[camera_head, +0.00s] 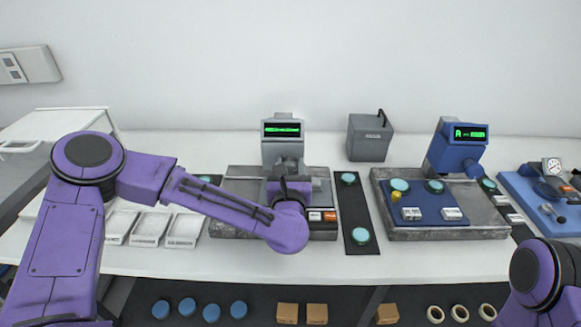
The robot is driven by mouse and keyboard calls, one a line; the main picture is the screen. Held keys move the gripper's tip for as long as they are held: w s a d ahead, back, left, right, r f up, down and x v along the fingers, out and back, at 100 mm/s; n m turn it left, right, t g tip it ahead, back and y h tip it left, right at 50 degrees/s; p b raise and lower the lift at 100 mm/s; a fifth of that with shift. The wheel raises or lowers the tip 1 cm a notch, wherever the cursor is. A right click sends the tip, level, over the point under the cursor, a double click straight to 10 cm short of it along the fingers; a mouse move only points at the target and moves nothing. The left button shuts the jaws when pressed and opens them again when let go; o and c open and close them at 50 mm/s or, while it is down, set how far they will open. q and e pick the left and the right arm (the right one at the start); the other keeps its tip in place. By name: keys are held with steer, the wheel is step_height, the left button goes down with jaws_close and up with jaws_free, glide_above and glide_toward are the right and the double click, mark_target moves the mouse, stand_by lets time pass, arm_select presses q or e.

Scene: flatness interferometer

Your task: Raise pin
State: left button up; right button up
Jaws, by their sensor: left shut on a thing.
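My left gripper (289,187) reaches in from the left to the front of a grey instrument (283,150) with a green-lit display. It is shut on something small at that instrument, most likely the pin. My own wrist and fingers hide the held part, so its shape and height cannot be made out. The instrument stands on a grey stone-like base (240,180), with small orange and white buttons right of my wrist. Of my right arm only a purple link shows at the lower right; its gripper is out of view.
A dark strip (355,210) with teal discs lies right of the base. Beyond it are a blue instrument (458,150) on a slab and a blue gauge fixture (545,195). White trays (150,228) stand at left. A grey box (370,138) stands behind.

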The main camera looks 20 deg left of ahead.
arm_select(q)
steer(key=shift+m, duration=0.3)
steer(key=shift+d+m+b, duration=0.1)
steer(key=shift+m+b, duration=0.5)
steer(key=shift+m, duration=0.3)
steer(key=m+b, duration=0.1)
steer(key=m, duration=0.1)
steer(key=shift+m, duration=0.3)
steer(key=m, duration=0.2)
steer(key=shift+m, duration=0.4)
steer(key=m, duration=0.3)
steer(key=shift+d+m+b, duration=0.1)
steer(key=shift+m+b, duration=0.3)
steer(key=m, duration=0.4)
steer(key=shift+f, duration=0.1)
steer(key=shift+f+m+p, duration=0.15)
steer(key=shift+m+p, duration=0.4)
steer(key=shift+m, duration=2.15)
